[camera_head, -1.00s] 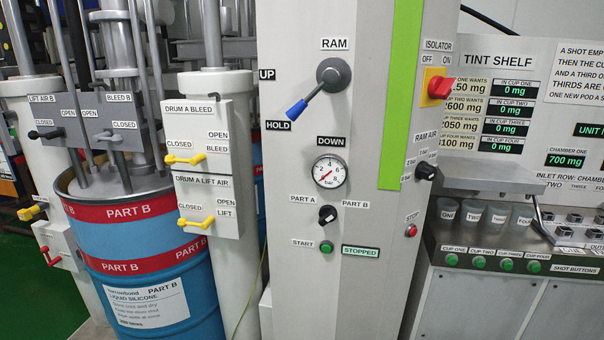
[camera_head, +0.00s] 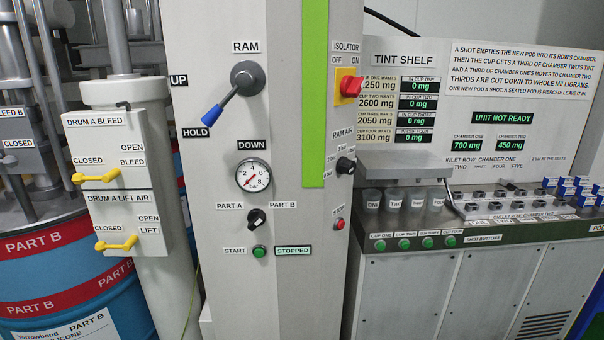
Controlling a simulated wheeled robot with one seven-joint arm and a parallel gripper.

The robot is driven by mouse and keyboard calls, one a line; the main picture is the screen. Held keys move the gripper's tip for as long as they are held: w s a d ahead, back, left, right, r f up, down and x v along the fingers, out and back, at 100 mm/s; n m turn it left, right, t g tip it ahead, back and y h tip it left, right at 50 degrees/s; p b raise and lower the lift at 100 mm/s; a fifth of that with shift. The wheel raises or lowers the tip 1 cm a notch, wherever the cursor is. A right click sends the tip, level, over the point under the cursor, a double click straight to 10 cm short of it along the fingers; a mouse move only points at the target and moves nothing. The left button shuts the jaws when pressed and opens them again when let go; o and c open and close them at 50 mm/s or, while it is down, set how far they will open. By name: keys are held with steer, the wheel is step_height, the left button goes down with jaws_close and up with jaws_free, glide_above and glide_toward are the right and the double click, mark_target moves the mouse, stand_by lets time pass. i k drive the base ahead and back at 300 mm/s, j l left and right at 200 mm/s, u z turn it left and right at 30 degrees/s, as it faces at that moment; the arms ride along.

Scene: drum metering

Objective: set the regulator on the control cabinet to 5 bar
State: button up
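The control cabinet (camera_head: 270,120) stands upright in the middle of the head view. On its right side face is a small black regulator knob (camera_head: 346,165) under the label RAM AIR, with small bar markings beside it that are too small to read. A round pressure gauge (camera_head: 253,175) marked in bar sits on the front face; its red needle appears to point to the lower left, near the low end. My gripper is not in view.
The cabinet also carries a blue-handled RAM lever (camera_head: 232,92), a red isolator switch (camera_head: 350,86), a PART A/B selector (camera_head: 256,218) and a green start button (camera_head: 259,251). The tint shelf bench (camera_head: 470,230) stands right; a blue drum (camera_head: 70,285) stands left.

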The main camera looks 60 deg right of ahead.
mark_target(345, 165)
steer(key=i+z, duration=0.1)
steer(key=z, duration=1.3)
